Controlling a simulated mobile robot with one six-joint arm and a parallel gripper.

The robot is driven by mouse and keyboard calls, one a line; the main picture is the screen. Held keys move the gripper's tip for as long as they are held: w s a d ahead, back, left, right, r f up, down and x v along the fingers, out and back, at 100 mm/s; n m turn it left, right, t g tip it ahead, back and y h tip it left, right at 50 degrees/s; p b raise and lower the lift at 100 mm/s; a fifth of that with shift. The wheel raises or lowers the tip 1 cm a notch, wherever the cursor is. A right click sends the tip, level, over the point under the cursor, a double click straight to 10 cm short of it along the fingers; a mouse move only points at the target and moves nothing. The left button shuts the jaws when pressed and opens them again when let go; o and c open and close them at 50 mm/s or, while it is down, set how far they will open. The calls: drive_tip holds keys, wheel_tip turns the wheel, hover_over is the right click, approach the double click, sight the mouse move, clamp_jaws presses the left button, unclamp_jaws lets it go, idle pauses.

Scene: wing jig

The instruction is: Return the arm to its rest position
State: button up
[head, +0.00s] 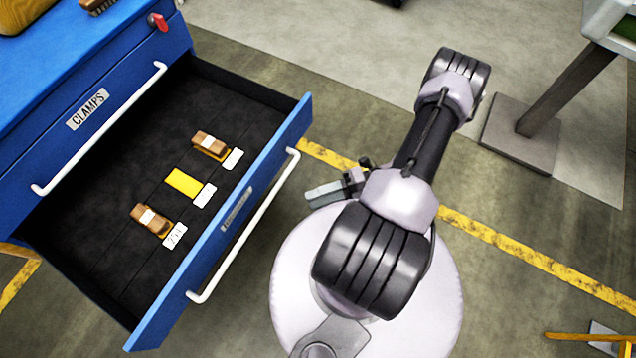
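My arm rises from its round pale base in the middle of the head view, folded above the base, with its elbow toward the upper right. My gripper (326,193) points left, just right of the open drawer's front and clear of it. Only part of the gripper shows beside the arm link, and I cannot tell whether its fingers are apart. No held thing is visible at it.
A blue cabinet (30,140) labelled CLAMPS stands at left with its lower drawer (238,213) pulled open. Inside lie two wooden clamps (151,221) (210,143) and a bare yellow patch (184,184). A grey stand foot (518,135) is at upper right. Floor between is clear.

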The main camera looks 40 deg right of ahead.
drive_tip(key=w+a+r+n+g+h, duration=0.1)
drive_tip(key=w+r+n+g+h, duration=0.25)
drive_tip(key=r+n, duration=0.6)
drive_tip(key=w+a+r+n+g+h, duration=0.1)
drive_tip(key=w+r+n+g+h, duration=0.3)
drive_tip(key=r+n, duration=0.55)
drive_tip(key=s+a+r+n+t+h, duration=0.2)
drive_tip(key=a+r+n, duration=0.4)
drive_tip(key=r+n, duration=0.3)
drive_tip(key=s+a+r+n+t+h, duration=0.3)
drive_tip(key=a+r+n, duration=0.4)
drive_tip(key=r+n, duration=0.2)
drive_tip(key=shift+s+a+r+n+t+b, duration=0.2)
drive_tip(key=shift+r+n+t+b, duration=0.2)
drive_tip(key=shift+n, duration=0.6)
